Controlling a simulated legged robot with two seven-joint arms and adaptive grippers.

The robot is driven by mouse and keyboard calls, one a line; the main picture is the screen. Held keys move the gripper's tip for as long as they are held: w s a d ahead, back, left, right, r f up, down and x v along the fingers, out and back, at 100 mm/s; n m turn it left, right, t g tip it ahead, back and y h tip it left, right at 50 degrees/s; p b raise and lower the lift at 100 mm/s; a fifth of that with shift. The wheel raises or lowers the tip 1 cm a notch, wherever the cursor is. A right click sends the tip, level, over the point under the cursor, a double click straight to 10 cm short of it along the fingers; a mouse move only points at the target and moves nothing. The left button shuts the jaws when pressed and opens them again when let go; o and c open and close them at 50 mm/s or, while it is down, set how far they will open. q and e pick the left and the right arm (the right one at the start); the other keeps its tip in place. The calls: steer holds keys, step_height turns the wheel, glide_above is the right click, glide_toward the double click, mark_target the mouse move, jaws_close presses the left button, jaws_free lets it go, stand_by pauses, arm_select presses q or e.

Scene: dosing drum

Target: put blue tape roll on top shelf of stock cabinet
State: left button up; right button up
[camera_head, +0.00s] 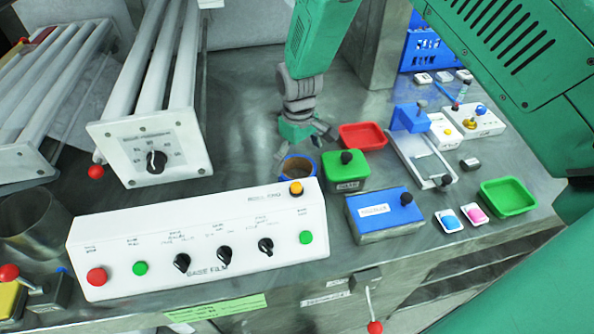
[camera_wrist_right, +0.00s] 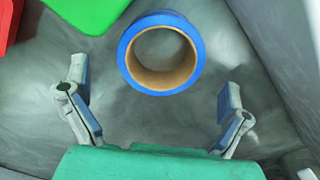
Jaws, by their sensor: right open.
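The blue tape roll (camera_head: 297,169) with a brown core lies flat on the metal bench, behind the white control panel. It also shows in the right wrist view (camera_wrist_right: 162,14), ahead of the fingers. My right gripper (camera_head: 307,146) points down just behind the roll. In the right wrist view, its two fingers (camera_wrist_right: 155,108) are spread wide and empty, with the roll beyond their tips and apart from them. My left gripper is not in view. No stock cabinet can be made out for certain.
A green box (camera_head: 347,178) with a black knob stands close right of the roll, with a red tray (camera_head: 363,136) behind it. The white control panel (camera_head: 205,240) is in front. A blue box (camera_head: 383,218) and a green tray (camera_head: 508,197) stand further right.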

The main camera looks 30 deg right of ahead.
mark_target(298, 173)
steer(key=shift+d+f, duration=0.1)
steer(key=shift+f, duration=0.45)
steer(key=f, duration=0.2)
steer(key=a+f+p, duration=0.1)
steer(key=f, duration=0.1)
steer(key=shift+w+f, duration=0.15)
steer(key=shift+f, duration=0.2)
steer(key=shift+d, duration=0.4)
steer(key=shift+c, duration=0.8)
steer(key=shift+d, duration=0.1)
steer(key=c, duration=0.8)
steer(key=shift+o, duration=0.2)
